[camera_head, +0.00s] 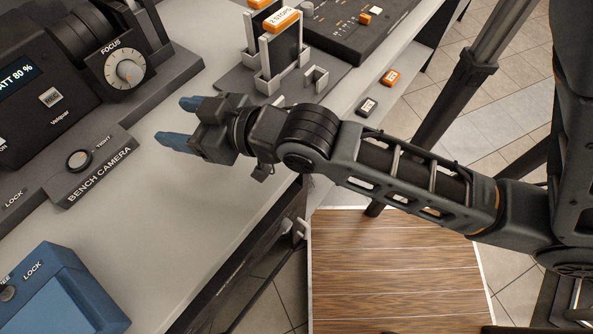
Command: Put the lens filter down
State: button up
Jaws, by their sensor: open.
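A dark lens filter (285,47) with an orange top edge, whose label seems to read "2 STOPS", stands upright in a grey slotted holder (263,86) at the top middle. A second orange-topped piece (260,3) stands behind it, cut off by the frame's top edge. My gripper (176,121) has blue fingertips spread apart with nothing between them. It is above the grey bench, left of and nearer than the holder, and apart from both filters.
The bench camera (85,165) with its focus dial (124,72) stands at left. A blue box (55,295) marked LOCK is at lower left. A dark control panel (350,22) is at top right. Small orange (390,78) and dark (367,106) tags lie near the bench edge. Bare bench (165,225) lies in front.

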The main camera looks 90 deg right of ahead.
jog(key=s+a, duration=0.2)
jog(key=s+a+f+n+y, duration=0.1)
jog(key=s+a, duration=0.1)
jog(key=s, duration=0.1)
jog(key=s+a+y, duration=0.1)
jog(key=s+a, duration=0.1)
jog(key=s, duration=0.1)
jog(key=shift+s+a+f+n, duration=0.15)
jog(key=shift+a+f+n, duration=0.15)
jog(key=shift+a+n, duration=0.1)
jog(key=s+a+r+n+y, duration=0.1)
jog(key=s+a+y, duration=0.2)
jog(key=s, duration=0.6)
jog(key=shift+a+r+n, duration=0.4)
jog(key=shift+a, duration=0.05)
